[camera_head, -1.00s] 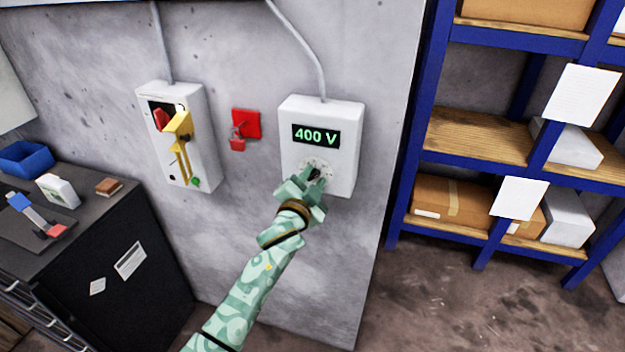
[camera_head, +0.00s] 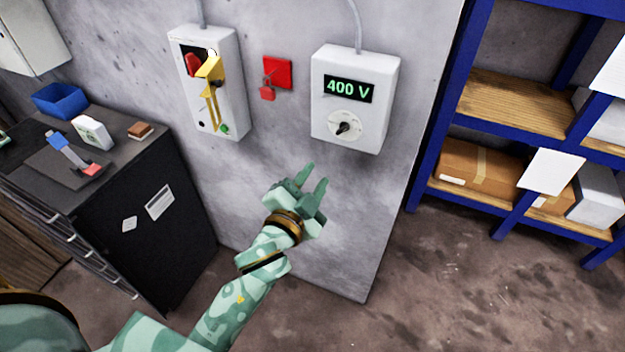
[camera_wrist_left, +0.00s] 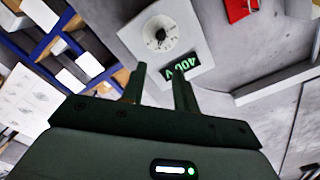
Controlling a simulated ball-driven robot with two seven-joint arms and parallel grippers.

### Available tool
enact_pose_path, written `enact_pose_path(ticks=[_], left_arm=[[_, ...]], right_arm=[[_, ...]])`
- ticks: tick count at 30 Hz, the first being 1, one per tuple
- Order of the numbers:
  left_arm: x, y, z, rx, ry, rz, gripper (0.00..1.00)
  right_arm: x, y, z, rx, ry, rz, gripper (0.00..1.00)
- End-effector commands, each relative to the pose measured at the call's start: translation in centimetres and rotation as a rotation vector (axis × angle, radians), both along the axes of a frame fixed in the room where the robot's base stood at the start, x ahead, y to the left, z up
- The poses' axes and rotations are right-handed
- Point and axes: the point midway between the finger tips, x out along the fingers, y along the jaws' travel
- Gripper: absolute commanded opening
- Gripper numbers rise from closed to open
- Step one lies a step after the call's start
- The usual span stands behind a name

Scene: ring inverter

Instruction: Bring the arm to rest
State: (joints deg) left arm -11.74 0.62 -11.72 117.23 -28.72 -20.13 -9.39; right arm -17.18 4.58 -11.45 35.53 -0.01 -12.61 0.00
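My left gripper (camera_head: 311,182) is open and empty. It is below the white meter box (camera_head: 386,110) on the wall, clear of it. The box's display (camera_head: 348,89) reads 400 V, and its round dial (camera_head: 345,126) with a black knob is uncovered. In the left wrist view, the two fingers (camera_wrist_left: 160,85) stand apart with nothing between them, and the dial (camera_wrist_left: 160,34) shows beyond them. My right gripper is not in view.
A switch box (camera_head: 233,95) with a yellow lever and a red holder (camera_head: 278,72) with a red padlock hang left of the meter box. A black cabinet (camera_head: 150,235) with small items stands at left. Blue shelving (camera_head: 440,110) with boxes stands at right. Floor between is clear.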

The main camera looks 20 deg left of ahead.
Motion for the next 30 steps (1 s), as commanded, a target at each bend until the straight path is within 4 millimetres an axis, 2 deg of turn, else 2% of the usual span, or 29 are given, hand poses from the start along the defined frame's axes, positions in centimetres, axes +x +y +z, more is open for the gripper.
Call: enact_pose_path(ticks=[15,17,20,22,26,27,29,30], left_arm=[[-0.1,0.0,0.1,-0.010,-0.002,-0.001,0.30],[-0.1,-0.3,-0.7,-0.049,0.014,-0.011,0.30],[0.0,-0.7,-5.0,-0.099,0.103,-0.027,0.30],[-0.3,-1.1,-10.0,-0.140,0.205,-0.033,0.30],[-3.1,-1.2,-21.8,-0.220,0.434,-0.022,0.30],[-4.4,-1.1,-25.3,-0.242,0.506,-0.012,0.30],[-6.8,-0.7,-30.4,-0.273,0.609,0.007,0.30],[-8.6,-0.4,-33.7,-0.292,0.678,0.023,0.30]], right_arm=[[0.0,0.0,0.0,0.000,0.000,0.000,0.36],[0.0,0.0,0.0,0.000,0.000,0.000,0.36],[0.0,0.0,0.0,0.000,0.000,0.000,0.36],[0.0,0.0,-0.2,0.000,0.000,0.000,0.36],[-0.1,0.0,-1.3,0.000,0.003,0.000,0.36],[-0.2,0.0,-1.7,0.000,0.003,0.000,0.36],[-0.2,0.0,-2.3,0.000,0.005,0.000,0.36],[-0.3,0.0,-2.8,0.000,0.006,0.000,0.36]])
